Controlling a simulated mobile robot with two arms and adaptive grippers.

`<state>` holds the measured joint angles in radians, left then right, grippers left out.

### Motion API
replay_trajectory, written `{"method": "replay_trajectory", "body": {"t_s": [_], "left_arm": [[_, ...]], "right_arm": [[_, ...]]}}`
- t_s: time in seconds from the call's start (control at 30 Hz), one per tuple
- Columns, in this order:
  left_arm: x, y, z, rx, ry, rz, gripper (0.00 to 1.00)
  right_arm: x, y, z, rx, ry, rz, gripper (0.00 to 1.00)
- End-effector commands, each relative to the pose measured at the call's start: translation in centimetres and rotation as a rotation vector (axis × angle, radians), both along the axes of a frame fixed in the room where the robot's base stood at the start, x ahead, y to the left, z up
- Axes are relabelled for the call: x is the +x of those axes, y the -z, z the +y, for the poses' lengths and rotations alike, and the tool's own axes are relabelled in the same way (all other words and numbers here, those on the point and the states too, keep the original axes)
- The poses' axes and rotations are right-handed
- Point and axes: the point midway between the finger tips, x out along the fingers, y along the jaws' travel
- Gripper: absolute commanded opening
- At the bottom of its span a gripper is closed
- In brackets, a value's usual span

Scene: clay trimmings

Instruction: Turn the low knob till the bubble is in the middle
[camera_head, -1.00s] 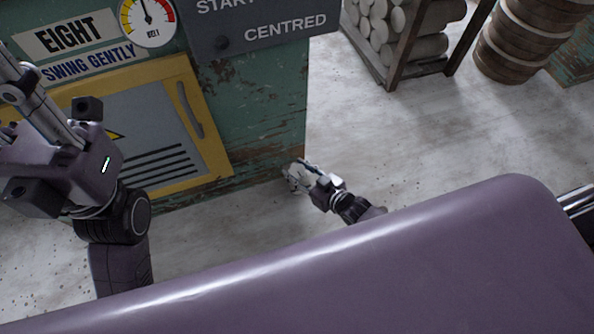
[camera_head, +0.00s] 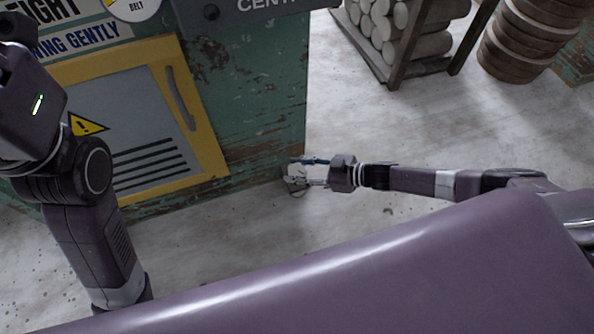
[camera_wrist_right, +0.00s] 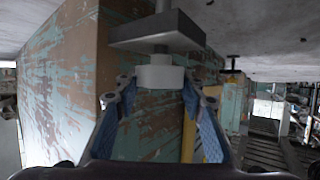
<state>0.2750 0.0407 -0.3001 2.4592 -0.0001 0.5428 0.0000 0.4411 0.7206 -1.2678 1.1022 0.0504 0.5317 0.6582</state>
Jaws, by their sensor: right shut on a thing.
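The low knob (camera_wrist_right: 160,77) is a pale round collar on a short stem beside a dark square foot plate (camera_wrist_right: 157,32) in the right wrist view. My right gripper (camera_wrist_right: 160,95) is shut on the knob, with a blue-padded finger on each side of it. No bubble shows in either view. My left arm is at the left of the head view, and its fingertips are out of frame.
A yellow-framed panel (camera_head: 216,158) with a grey handle (camera_head: 181,98) is on the machine's front. A wooden rack (camera_head: 402,70) of grey rolls and a stack of round brown drums (camera_head: 515,45) stand behind. The pale floor (camera_head: 440,130) between is clear.

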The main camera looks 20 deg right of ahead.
Motion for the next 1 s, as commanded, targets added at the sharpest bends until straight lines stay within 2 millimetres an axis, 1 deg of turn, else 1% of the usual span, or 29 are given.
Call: {"method": "replay_trajectory", "body": {"t_s": [0.4, 0.43, 0.57, 0.6, 0.87, 1.0], "left_arm": [[-0.04, -0.06, -0.04, 0.001, 0.000, -0.001, 0.29], [-0.04, -0.06, -0.04, 0.001, 0.000, -0.001, 0.29], [-0.04, -0.06, -0.04, 0.000, 0.000, -0.002, 0.29], [-0.04, -0.06, -0.04, 0.000, 0.000, -0.002, 0.29], [-0.15, -0.08, 0.06, -0.002, 0.000, -0.005, 0.29], [-0.13, -0.08, 0.06, -0.001, -0.001, -0.004, 0.29]], "right_arm": [[0.00, -0.04, 0.02, 0.001, -0.008, -0.001, 0.13], [0.00, -0.04, 0.02, 0.001, -0.008, -0.001, 0.39], [0.01, -0.04, 0.03, 0.001, -0.007, -0.001, 0.54], [0.01, -0.04, 0.04, 0.001, -0.007, -0.001, 0.56], [-0.03, -0.05, -0.02, 0.001, -0.007, -0.001, 0.56], [-0.57, -0.38, -0.82, 0.000, -0.006, 0.000, 0.56]]}}
